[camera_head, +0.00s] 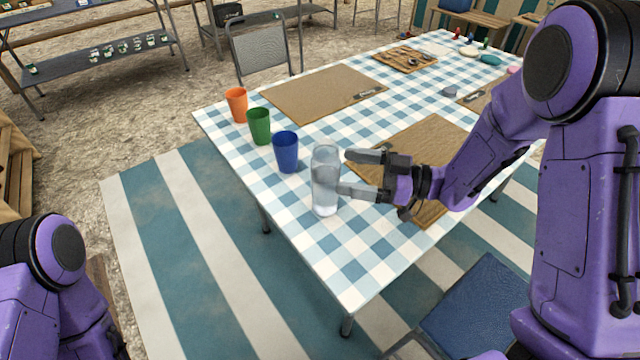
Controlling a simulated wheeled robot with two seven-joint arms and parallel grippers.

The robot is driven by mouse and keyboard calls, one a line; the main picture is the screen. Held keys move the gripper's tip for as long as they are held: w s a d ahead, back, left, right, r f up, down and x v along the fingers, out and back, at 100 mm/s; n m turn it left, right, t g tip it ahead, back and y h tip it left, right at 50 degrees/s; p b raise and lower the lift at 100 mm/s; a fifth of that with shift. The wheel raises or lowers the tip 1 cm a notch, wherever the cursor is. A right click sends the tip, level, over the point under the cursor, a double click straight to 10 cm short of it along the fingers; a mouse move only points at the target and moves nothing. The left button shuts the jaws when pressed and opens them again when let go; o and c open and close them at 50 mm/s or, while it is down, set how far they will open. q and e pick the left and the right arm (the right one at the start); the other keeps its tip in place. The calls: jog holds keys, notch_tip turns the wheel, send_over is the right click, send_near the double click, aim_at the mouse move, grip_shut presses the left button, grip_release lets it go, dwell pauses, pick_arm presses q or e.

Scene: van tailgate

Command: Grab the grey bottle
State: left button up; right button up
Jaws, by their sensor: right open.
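The grey bottle (325,185) is a pale, see-through upright cylinder on the checked table, near its left front edge. My right gripper (348,173) is open and comes in from the right. One fingertip lies at the bottle's upper right side, behind it in the picture. The other reaches the bottle's right side lower down. Whether either finger touches the bottle I cannot tell. My left gripper is out of view; only part of my left arm shows at the lower left.
A blue cup (286,152), a green cup (259,127) and an orange cup (237,105) stand in a row behind the bottle. A brown board (425,145) lies under my right arm, another (310,95) farther back. The checked table's (350,270) front corner is clear. A blue-seated chair (480,305) stands at the front right.

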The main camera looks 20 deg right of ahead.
aim_at(317, 171)
jog(key=x, duration=0.2)
jog(key=f+x, duration=0.1)
jog(key=x, duration=0.4)
jog(key=shift+w+a+f+p, duration=0.2)
jog(key=shift+a+f+p, duration=0.15)
jog(key=shift+f+p, duration=0.05)
jog(key=c, duration=1.1)
jog(key=shift+c, duration=1)
jog(key=shift+r, duration=0.15)
